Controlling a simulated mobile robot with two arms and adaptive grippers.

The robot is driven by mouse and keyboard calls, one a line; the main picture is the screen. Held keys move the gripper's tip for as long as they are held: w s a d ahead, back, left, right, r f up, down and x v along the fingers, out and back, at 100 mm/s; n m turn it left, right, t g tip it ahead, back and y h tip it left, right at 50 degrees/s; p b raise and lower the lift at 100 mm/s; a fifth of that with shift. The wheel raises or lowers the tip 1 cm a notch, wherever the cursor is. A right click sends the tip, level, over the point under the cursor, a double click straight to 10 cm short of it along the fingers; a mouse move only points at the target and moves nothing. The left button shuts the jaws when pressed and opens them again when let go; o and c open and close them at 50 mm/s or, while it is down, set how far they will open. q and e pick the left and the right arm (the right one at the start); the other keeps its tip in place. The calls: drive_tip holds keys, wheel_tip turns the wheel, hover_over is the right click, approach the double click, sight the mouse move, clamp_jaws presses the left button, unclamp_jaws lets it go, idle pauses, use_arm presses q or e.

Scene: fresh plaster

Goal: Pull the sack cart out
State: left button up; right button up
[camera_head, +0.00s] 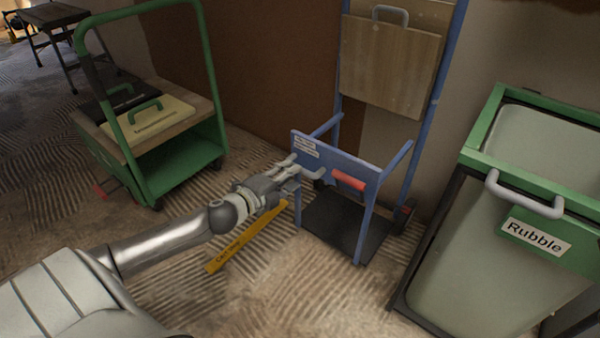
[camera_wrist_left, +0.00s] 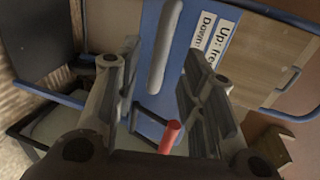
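The sack cart is a blue frame (camera_head: 432,110) with a dark base plate (camera_head: 342,228), standing against the wall. Its low blue front panel (camera_head: 330,156) carries a white label, a red lever (camera_head: 349,180) and a grey bar handle (camera_wrist_left: 164,45). My left gripper (camera_head: 303,168) is at the left part of this panel. In the left wrist view its fingers are apart, with the grey bar ahead between them and the red lever (camera_wrist_left: 171,136) lower down. I cannot tell whether a finger touches the bar. My right gripper is not in view.
A green-framed bin (camera_head: 482,235) labelled Rubble stands close right of the cart. A green trolley (camera_head: 180,165) stands at the left. A yellow strip marked Caution (camera_head: 247,238) lies on the ridged floor under my left arm. Floor in front of the cart is otherwise open.

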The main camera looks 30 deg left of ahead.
use_arm(q)
drive_tip(key=shift+b+x, duration=0.9)
drive_tip(key=shift+x, duration=1.8)
clamp_jaws()
drive_tip(key=shift+d, duration=0.1)
